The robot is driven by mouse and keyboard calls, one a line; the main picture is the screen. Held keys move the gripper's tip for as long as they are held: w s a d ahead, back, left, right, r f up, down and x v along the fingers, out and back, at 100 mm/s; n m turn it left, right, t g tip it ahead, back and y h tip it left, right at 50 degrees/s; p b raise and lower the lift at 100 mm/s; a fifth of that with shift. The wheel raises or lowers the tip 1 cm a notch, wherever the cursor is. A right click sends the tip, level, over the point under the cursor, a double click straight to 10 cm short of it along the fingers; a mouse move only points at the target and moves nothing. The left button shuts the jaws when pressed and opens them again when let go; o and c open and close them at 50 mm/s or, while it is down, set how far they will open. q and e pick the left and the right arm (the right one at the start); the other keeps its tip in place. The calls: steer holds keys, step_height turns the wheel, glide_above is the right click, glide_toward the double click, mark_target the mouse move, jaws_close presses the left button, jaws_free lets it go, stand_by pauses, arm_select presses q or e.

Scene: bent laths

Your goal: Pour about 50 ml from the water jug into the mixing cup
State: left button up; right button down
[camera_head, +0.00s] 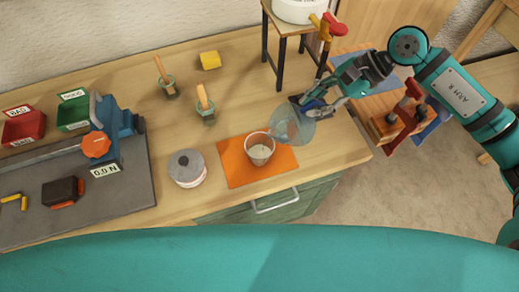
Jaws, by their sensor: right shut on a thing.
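The water jug (292,124) is clear and bluish. My right gripper (316,104) is shut on it from the right and holds it tilted, with its mouth towards the left. The jug's lip is at the upper right rim of the mixing cup (260,157); I cannot tell whether they touch. The cup is see-through and stands upright on an orange mat (232,173). Something pale shows inside the cup, but its level cannot be read. No stream of water can be made out. My left gripper is not in view.
A round grey-lidded tub (187,168) stands left of the mat. Two small pots with brushes (206,108) (167,87) and a yellow block (210,60) are behind. A force-testing rig (118,130) is at left. The bench's right edge is near the jug.

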steer(key=f+b, duration=0.1)
steer(key=b, duration=0.1)
steer(key=d+f+y+b, duration=0.1)
steer(key=b, duration=0.1)
steer(key=d+f+y+b, duration=0.1)
steer(key=b, duration=0.1)
steer(key=shift+w+d+f+g, duration=0.15)
steer(key=shift+w+f+g, duration=0.05)
steer(key=shift+w+g, duration=0.15)
steer(key=shift+d+r+y, duration=0.15)
steer(key=shift+r+y, duration=0.1)
steer(key=shift+y, duration=0.05)
steer(key=shift+r, duration=0.25)
arm_select(q)
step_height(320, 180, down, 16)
steer(key=b, duration=0.8)
arm_select(e)
steer(key=w+d+r+y, duration=0.1)
steer(key=d+r+y, duration=0.2)
steer(key=d, duration=0.2)
steer(key=shift+d+m+y, duration=0.25)
steer(key=shift+m+y, duration=0.15)
steer(key=shift+w, duration=0.1)
